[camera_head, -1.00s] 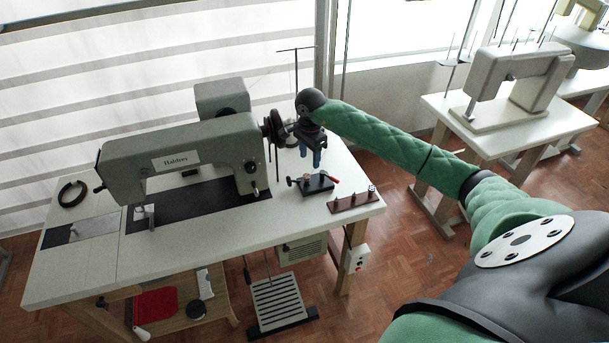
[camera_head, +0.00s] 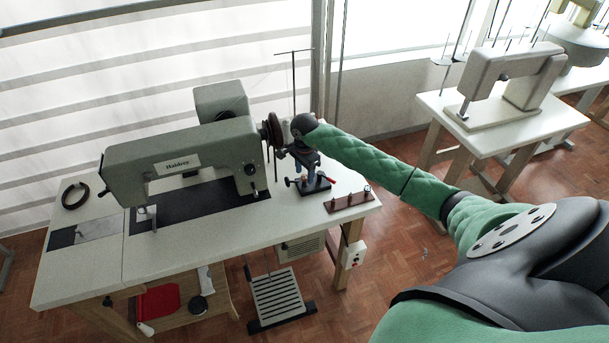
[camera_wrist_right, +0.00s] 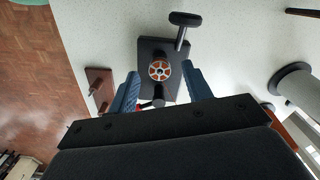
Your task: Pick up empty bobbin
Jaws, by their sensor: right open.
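An orange-and-white bobbin (camera_wrist_right: 159,70) sits on a dark block-shaped device (camera_wrist_right: 152,48) with a black knob, seen from above in the right wrist view. In the head view this small device (camera_head: 315,188) stands on the white table, right of the sewing machine. My right gripper (camera_wrist_right: 158,84) is open; its two blue fingers stand either side of the bobbin in the picture, apart from it. In the head view the gripper (camera_head: 305,170) is above the device and partly covers it. The bobbin cannot be made out there. My left gripper is not in view.
A grey-green sewing machine (camera_head: 180,158) stands close left of the gripper. A brown rack (camera_head: 347,202) with small spools lies to the right of the device, near the edge of the white table (camera_head: 190,242). A thin thread stand rises behind.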

